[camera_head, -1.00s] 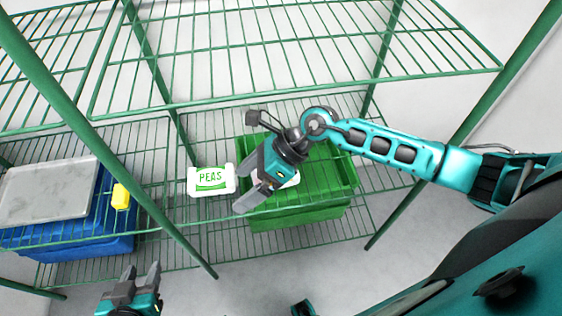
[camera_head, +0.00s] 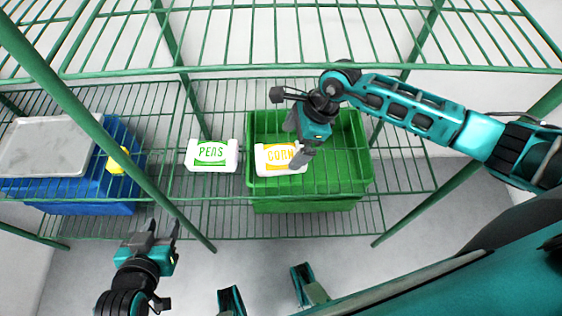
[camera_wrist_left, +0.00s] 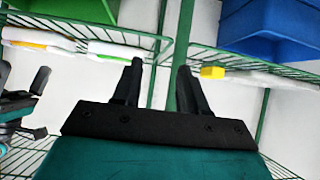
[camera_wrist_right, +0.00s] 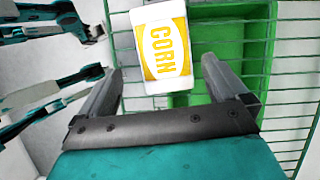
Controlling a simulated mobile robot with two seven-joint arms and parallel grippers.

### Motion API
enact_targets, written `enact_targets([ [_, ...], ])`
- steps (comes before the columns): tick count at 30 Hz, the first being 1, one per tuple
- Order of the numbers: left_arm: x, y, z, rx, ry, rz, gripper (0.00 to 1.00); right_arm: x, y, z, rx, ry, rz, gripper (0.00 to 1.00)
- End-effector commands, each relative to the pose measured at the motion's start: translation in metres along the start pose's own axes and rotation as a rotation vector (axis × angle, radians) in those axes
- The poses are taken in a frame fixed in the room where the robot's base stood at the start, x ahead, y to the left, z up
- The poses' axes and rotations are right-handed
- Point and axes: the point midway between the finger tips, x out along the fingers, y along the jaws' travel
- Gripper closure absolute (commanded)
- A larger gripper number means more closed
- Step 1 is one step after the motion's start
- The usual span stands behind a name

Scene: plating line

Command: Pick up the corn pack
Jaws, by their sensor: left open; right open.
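The corn pack (camera_head: 279,160) is white with a yellow label. It is at the left side of the green bin (camera_head: 340,184), overlapping its left wall in the head view; I cannot tell what it rests on. My right gripper (camera_head: 298,140) is open over the bin, just right of the pack. In the right wrist view the corn pack (camera_wrist_right: 162,45) lies beyond and between the open fingers (camera_wrist_right: 160,70), with nothing held. My left gripper (camera_head: 165,226) is open and empty, low in front of the shelf.
A peas pack (camera_head: 212,155) sits just left of the bin on the wire shelf. A blue bin (camera_head: 121,190) with a grey lid-like slab (camera_head: 45,146) and a yellow item (camera_head: 119,160) stands further left. An upper wire shelf and green posts surround the arm.

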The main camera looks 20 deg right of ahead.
Motion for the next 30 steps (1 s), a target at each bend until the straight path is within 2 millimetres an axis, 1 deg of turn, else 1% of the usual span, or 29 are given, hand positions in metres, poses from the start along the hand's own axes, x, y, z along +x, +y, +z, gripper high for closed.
enact_targets([
  [1, 0.005, 0.004, 0.001, -0.002, 0.011, 0.009, 0.57, 0.012, 0.000, -0.002, 0.001, -0.002, 0.001, 0.00],
  [3, 0.006, 0.006, -0.004, -0.005, 0.018, 0.017, 0.57, 0.018, 0.000, -0.001, 0.001, -0.002, 0.001, 0.00],
  [8, 0.007, 0.009, -0.009, -0.004, 0.028, 0.024, 0.57, 0.024, 0.000, 0.000, 0.001, 0.000, -0.001, 0.00],
  [11, 0.009, 0.009, -0.008, -0.003, 0.027, 0.026, 0.57, 0.028, -0.001, 0.000, 0.001, -0.001, 0.000, 0.00],
  [13, 0.011, 0.010, -0.004, -0.003, 0.025, 0.028, 0.57, 0.034, -0.002, 0.000, 0.001, -0.002, 0.001, 0.00],
  [18, 0.021, 0.014, 0.004, -0.005, 0.025, 0.041, 0.57, 0.058, -0.005, 0.001, 0.002, -0.003, 0.001, 0.00],
  [21, 0.025, 0.016, 0.002, -0.002, 0.037, 0.046, 0.57, 0.070, -0.005, 0.001, 0.002, -0.003, 0.001, 0.00],
  [24, 0.028, 0.015, 0.002, 0.000, 0.044, 0.045, 0.57, 0.075, -0.005, 0.002, 0.002, -0.002, 0.000, 0.00],
  [30, 0.028, 0.015, 0.001, 0.000, 0.043, 0.045, 0.57, 0.074, -0.005, 0.002, 0.002, -0.001, 0.000, 0.00],
])
